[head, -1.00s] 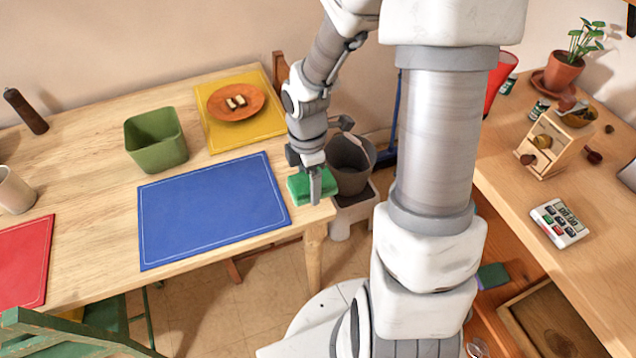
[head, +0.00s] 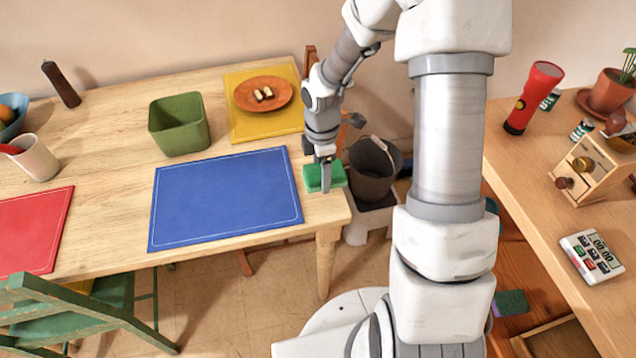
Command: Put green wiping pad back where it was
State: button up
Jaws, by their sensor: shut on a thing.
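The green wiping pad (head: 313,180) is at the right end of the wooden table, just right of the blue placemat (head: 226,198). My gripper (head: 326,178) points down and is shut on the pad. One finger shows in front of the pad; the other is hidden. I cannot tell whether the pad touches the table top.
A grey bucket (head: 373,172) stands on a white stool (head: 366,222) beyond the table's right end. A green bin (head: 179,124) and an orange plate (head: 263,94) are farther back. A wooden counter (head: 530,200) with a timer (head: 591,256) is at right.

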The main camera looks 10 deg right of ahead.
jog(key=shift+w+a+f, duration=0.3)
jog(key=shift+w+f, duration=0.15)
jog(key=shift+w, duration=0.2)
jog(key=shift+f+b, duration=0.45)
jog(key=shift+f, duration=1.5)
jog(key=shift+f, duration=0.15)
jog(key=o, duration=1.1)
jog(key=shift+o, duration=0.2)
